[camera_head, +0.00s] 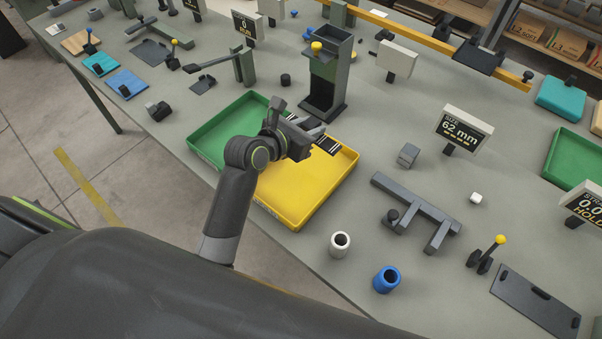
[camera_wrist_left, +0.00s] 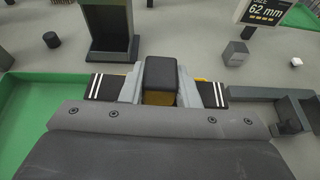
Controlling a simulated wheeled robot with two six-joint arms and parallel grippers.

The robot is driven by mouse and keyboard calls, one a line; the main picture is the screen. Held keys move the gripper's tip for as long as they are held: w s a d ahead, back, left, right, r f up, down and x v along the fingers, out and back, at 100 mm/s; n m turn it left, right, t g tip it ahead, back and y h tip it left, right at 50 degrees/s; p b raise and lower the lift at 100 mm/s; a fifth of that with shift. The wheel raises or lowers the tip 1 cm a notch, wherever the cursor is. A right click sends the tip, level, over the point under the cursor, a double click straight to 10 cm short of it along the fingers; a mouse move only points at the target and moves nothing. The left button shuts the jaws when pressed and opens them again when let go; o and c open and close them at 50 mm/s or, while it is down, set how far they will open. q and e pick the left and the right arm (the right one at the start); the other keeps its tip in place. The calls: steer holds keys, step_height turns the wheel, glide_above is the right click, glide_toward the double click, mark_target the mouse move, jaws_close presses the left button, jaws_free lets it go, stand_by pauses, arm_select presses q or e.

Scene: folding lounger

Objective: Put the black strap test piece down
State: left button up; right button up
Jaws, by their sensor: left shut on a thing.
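My left gripper (camera_head: 318,138) is shut on the black strap test piece (camera_head: 328,146). It is held over the yellow tray (camera_head: 318,202), near that tray's far edge. In the left wrist view, a dark block (camera_wrist_left: 161,74) sits between the grey fingers, and black ends with white stripes (camera_wrist_left: 106,87) stick out on both sides. The gripper hides part of the piece. I cannot tell whether the piece touches the tray. My right gripper is in neither view.
A green tray (camera_head: 213,143) adjoins the yellow one on the left. A dark upright stand (camera_head: 326,80) with a yellow knob is just behind. A 62 mm display (camera_head: 463,128), a grey bracket (camera_head: 415,203), and white (camera_head: 340,244) and blue (camera_head: 386,279) cups stand to the right.

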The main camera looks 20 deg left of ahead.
arm_select(q)
steer(key=shift+w+d+f, duration=0.4)
steer(key=shift+d+f, duration=0.1)
steer(key=shift+d, duration=0.1)
glide_above(313, 162)
step_height(313, 162, down, 6)
steer(key=shift+d+r, duration=0.1)
steer(key=shift+r, duration=0.15)
step_height(313, 162, down, 4)
steer(key=shift+f+b, duration=0.2)
steer(key=shift+b, duration=0.3)
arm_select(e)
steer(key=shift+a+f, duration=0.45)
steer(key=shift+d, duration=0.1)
arm_select(q)
steer(key=shift+f, duration=0.1)
steer(key=o, duration=1)
steer(key=shift+c, duration=0.2)
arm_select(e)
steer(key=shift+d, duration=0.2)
